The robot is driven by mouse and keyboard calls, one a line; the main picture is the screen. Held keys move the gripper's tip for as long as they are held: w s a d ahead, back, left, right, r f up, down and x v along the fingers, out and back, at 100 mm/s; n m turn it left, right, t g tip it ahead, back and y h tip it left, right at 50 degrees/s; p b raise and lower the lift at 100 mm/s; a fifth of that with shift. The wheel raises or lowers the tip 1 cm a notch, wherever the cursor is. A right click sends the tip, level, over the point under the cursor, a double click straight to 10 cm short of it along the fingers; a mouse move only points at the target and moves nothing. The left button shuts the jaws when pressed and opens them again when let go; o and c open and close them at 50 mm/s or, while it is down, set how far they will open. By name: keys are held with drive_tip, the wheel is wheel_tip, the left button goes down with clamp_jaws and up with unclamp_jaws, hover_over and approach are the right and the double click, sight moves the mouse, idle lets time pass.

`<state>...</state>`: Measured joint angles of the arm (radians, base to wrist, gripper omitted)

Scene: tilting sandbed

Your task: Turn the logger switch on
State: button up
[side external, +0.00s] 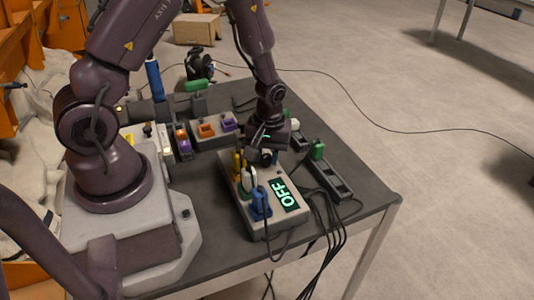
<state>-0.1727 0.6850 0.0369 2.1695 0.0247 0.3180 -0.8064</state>
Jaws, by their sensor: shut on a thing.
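The logger (246,212) is a grey box near the table's front edge. Its display (285,195) reads OFF in bright green letters. Yellow, white-green and blue plugs (261,204) stand in a row along its left side. The logger switch (266,157) looks like a dark knob at the box's far end, largely covered by my gripper. My gripper (264,150) points down over that far end and is shut on the switch. The fingertips are small and dark here, so the exact grasp and the switch's angle are hard to see.
A black socket strip (334,182) with a green plug (318,149) lies right of the logger. Several cables hang over the front edge. A grey box with orange and purple sockets (208,130) stands behind left. The table's right front corner (380,195) is clear.

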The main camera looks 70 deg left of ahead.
sight(268, 158)
drive_tip(key=shift+m, duration=0.3)
drive_tip(key=m, duration=0.5)
drive_tip(key=shift+m, duration=0.4)
drive_tip(key=m, duration=0.5)
drive_tip(key=shift+m, duration=0.3)
drive_tip(key=o, duration=0.9)
drive_tip(key=r, duration=1.3)
drive_tip(key=shift+d, duration=0.35)
